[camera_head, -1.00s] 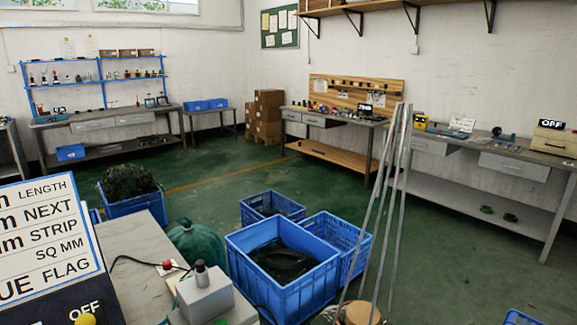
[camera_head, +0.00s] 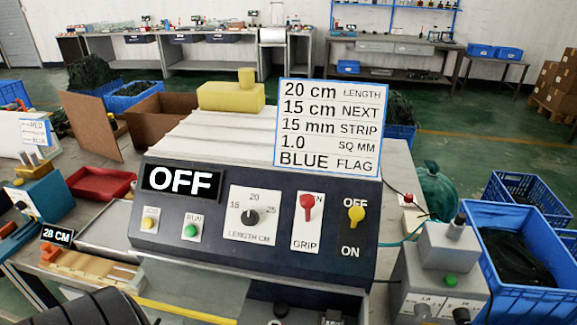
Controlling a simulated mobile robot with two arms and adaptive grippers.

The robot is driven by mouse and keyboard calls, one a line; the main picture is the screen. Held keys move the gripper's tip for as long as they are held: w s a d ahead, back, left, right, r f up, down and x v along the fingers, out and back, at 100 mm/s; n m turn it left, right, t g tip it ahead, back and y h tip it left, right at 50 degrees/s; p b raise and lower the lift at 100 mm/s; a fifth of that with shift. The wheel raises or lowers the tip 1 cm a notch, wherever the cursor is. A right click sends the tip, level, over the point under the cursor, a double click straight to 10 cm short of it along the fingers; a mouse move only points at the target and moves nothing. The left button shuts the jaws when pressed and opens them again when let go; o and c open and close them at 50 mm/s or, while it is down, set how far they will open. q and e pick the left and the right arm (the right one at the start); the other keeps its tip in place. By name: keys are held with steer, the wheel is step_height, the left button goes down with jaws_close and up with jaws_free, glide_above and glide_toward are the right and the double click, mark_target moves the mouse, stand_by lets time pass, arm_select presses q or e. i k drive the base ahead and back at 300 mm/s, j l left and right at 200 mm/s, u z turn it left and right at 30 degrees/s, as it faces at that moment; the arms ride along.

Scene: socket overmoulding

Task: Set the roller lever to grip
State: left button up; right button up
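The roller lever (camera_head: 308,207) is a red-knobbed lever on a white plate on the dark sloping front panel (camera_head: 270,262) of the machine. Its knob is at the upper part of the plate, beside a label partly hidden by it that ends in N. The word GRIP is at the plate's lower end. To its right a yellow lever (camera_head: 356,215) sits just under OFF, with ON below. The display (camera_head: 181,182) reads OFF. Neither of my grippers shows in the head view.
A length knob (camera_head: 250,217), a green RUN button (camera_head: 190,231) and a yellow JOB button (camera_head: 149,224) share the panel. A card (camera_head: 331,128) stands behind. A grey box (camera_head: 440,272) with a green button is at right. A red tray (camera_head: 101,184) lies left.

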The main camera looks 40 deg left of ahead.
mark_target(308, 201)
steer(key=j+u, duration=0.1)
steer(key=u, duration=0.9)
steer(key=j, duration=0.7)
steer(key=k+j+z, duration=0.1)
steer(key=j, duration=0.65)
steer(key=k+j, duration=0.1)
steer(key=j, duration=0.6)
